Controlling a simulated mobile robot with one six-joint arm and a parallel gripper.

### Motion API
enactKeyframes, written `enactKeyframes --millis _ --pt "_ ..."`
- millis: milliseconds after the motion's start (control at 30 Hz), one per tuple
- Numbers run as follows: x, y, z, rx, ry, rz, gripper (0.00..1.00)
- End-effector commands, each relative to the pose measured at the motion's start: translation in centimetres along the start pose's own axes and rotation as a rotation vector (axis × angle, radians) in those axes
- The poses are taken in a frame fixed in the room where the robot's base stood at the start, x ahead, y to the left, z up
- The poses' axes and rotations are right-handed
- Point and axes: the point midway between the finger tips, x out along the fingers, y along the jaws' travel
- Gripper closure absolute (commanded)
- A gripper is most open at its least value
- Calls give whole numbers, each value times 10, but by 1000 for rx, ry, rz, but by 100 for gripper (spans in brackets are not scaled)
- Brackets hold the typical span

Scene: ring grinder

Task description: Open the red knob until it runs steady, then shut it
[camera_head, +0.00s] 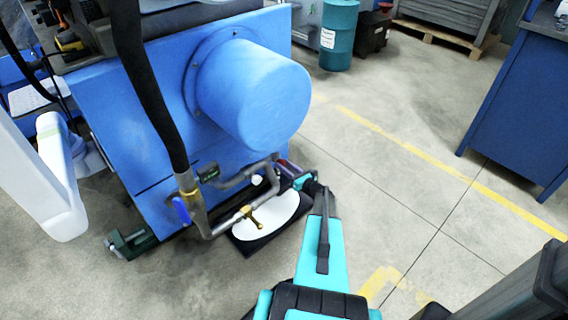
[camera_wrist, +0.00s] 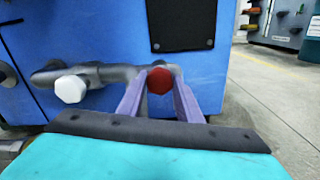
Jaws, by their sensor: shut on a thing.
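The red knob (camera_wrist: 160,80) sits at the right end of a grey pipe in front of the blue machine. In the wrist view my gripper (camera_wrist: 160,94) has its two purple fingers on either side of the knob, shut on it. In the head view my gripper (camera_head: 287,168) reaches the pipe end at the machine's lower right; the red knob is hard to make out there. A white knob (camera_wrist: 70,89) is on the same pipe to the left, also visible in the head view (camera_head: 257,180).
The blue machine (camera_head: 110,100) stands close behind the pipe. A blue cabinet (camera_head: 515,110) is at the right; floor between is clear.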

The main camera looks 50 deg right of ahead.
Motion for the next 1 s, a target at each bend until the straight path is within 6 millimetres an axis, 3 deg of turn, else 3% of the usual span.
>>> enactKeyframes --millis 1000 --pt "3 1 3 957 5 4 90"
